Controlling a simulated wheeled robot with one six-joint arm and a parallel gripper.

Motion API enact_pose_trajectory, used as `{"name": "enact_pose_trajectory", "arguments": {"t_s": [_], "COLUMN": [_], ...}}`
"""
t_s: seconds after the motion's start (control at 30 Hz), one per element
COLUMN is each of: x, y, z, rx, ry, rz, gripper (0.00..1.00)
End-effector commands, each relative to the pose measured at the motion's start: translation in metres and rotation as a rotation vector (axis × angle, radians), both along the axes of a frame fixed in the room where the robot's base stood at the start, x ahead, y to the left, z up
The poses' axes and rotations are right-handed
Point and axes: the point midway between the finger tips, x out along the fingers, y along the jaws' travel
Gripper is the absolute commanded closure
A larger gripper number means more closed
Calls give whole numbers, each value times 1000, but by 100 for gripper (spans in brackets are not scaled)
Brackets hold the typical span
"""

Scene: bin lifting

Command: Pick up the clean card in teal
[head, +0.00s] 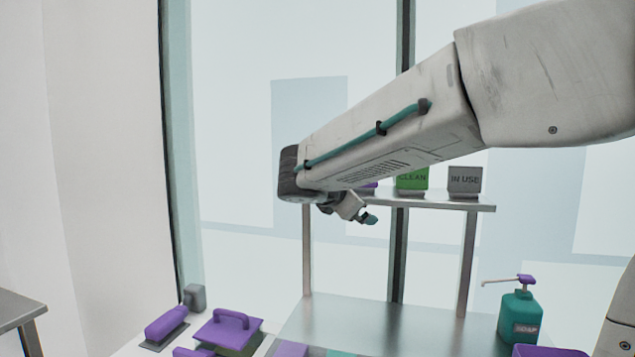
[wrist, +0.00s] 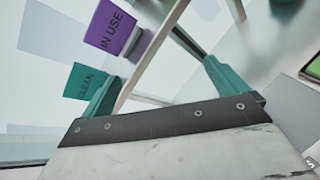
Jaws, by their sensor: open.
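The teal card marked CLEAN (wrist: 84,82) shows at the left in the wrist view, just beyond one of my gripper's fingers. In the head view I cannot see it; my arm covers part of the shelf. In the head view my gripper (head: 362,213) hangs at the end of the arm, in front of and slightly below the left part of the shelf.
A purple IN USE card (wrist: 116,30) stands near the teal card. The raised metal shelf (head: 440,202) also bears a green CLEAN card (head: 412,180) and a grey IN USE card (head: 465,181). Below are a teal soap bottle (head: 520,318) and purple-handled tools (head: 228,330).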

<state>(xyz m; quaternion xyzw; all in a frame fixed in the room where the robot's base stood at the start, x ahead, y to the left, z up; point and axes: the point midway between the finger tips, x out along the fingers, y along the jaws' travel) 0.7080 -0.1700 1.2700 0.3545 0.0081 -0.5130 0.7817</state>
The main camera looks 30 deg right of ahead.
Motion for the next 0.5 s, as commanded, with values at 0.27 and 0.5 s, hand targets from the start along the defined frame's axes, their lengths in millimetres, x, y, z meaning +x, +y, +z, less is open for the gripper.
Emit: {"name": "enact_pose_trajectory", "arguments": {"t_s": [0.27, 0.5], "x": [121, 150], "y": [27, 29], "z": [49, 57], "rx": [-562, -683], "ry": [222, 268], "rz": [306, 356], "gripper": [2, 2]}}
